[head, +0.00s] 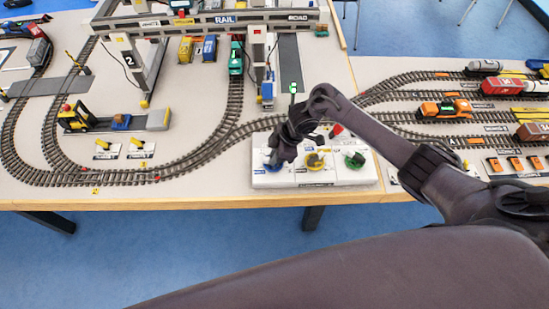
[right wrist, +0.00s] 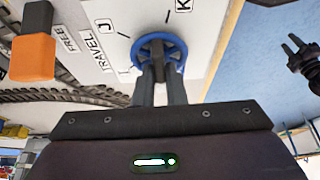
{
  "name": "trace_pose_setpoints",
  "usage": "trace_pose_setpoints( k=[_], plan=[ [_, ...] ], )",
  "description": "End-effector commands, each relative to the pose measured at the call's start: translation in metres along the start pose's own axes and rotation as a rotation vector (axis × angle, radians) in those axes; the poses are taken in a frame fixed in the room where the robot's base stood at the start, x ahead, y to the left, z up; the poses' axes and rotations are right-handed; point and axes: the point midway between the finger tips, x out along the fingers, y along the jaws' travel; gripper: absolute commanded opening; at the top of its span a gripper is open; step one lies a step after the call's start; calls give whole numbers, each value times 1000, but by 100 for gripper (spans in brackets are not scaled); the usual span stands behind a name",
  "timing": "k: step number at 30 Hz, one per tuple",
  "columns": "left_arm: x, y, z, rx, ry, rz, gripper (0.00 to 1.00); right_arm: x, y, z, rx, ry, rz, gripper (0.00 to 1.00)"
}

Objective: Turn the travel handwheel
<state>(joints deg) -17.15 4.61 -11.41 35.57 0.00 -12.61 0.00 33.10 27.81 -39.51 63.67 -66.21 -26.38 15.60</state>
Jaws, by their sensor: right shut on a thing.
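The blue travel handwheel (right wrist: 159,50) lies by the printed word TRAVEL in the right wrist view. In the head view it shows as a blue edge (head: 271,166) at the left end of the white control panel (head: 288,179), mostly hidden by my right gripper. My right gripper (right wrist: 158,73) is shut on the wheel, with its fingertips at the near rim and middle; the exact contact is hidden. A dark jaw-like shape, probably my left gripper (right wrist: 303,58), hangs at the right of the right wrist view. The head view does not show it.
A yellow wheel (head: 315,161) and a green wheel (head: 355,160) sit on the panel to the right. An orange block (right wrist: 33,57) stands near the word FREE. The gantry crane (head: 200,25) spans tracks behind. The table's front edge (head: 200,204) is close.

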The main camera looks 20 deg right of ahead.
Motion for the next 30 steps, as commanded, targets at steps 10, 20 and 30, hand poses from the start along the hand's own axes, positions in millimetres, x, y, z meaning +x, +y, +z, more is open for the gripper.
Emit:
trace_pose_setpoints(
  k=[10,20,30],
  plan=[
    [22,1,2,1,-1,0,36,1,2,1,-178,0,-72,0],
    [26,1,3,1,-1,1,36,0,2,0,-232,-1,-95,0],
    [26,1,3,2,-1,1,36,0,2,0,-235,-1,-96,0]
  ],
)
